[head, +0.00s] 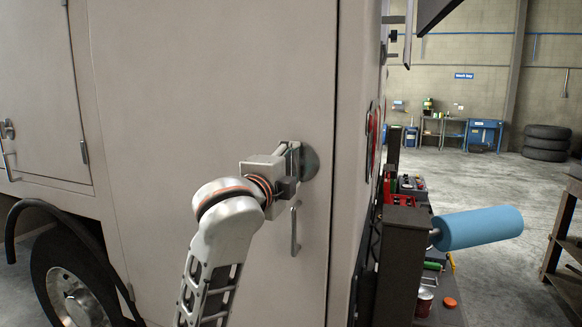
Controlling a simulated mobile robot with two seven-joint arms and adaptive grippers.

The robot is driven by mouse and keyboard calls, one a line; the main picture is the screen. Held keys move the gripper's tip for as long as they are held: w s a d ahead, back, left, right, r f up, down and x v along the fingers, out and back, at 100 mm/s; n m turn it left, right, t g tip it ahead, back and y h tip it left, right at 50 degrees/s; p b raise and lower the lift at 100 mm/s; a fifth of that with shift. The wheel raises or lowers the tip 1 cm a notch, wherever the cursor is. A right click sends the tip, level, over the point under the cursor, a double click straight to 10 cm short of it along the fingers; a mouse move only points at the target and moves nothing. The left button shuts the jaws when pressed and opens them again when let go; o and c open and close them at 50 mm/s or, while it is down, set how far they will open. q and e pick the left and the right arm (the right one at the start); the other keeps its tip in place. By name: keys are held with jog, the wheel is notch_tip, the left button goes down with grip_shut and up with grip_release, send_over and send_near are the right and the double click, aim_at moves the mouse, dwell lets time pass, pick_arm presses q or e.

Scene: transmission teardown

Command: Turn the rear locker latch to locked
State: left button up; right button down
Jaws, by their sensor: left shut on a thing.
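The rear locker door (220,90) is a large pale panel on the truck's side and looks closed. The rear locker latch (310,163) is a grey round fitting near the door's right edge, mostly hidden behind my gripper. My left gripper (292,172) is shut on the latch, its arm coming up from the bottom. Whether the latch is turned to locked cannot be told. A bar handle (295,230) sits just below the gripper. My right gripper is not in view.
A dark rack (405,250) with a blue roll (478,228) sticking out stands right of the truck's corner. A wheel (70,290) is at the lower left. Another locker door (40,90) is at the left. Stacked tyres (547,142) and benches stand far back, with open floor before them.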

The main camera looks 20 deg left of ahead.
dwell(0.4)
pick_arm(q)
jog(key=o, duration=1.1)
jog(key=s, duration=0.7)
jog(key=shift+s+a, duration=0.1)
jog(key=shift+s, duration=0.15)
